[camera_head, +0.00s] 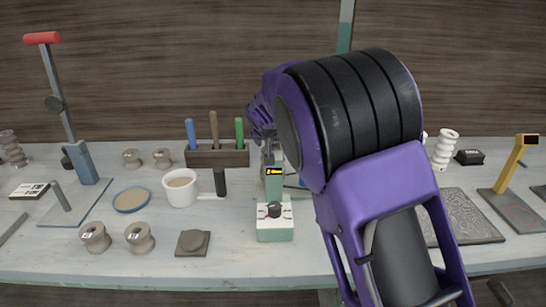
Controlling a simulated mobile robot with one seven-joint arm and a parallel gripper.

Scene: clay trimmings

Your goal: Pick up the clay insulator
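Two grey-brown clay spool-shaped insulators stand near the front edge at left, one the left spool (95,237) and one the right spool (139,237), each with a small pale label. Two similar spools stand farther back, a left one (131,158) and a right one (161,158). A taller ribbed grey-brown insulator (11,148) stands at the far left, and a white ribbed one (445,148) at the right. My gripper (261,122) is above the middle of the bench, apart from all of these. Its fingers are mostly hidden by my purple arm.
A white mug (182,188), blue-rimmed dish (131,199), red-handled lever press (75,125) and tool rack (217,155) stand left of centre. A green device (274,229) stands below my gripper. A grey clay piece (192,243) lies near the front. A textured slab (464,216) lies at right.

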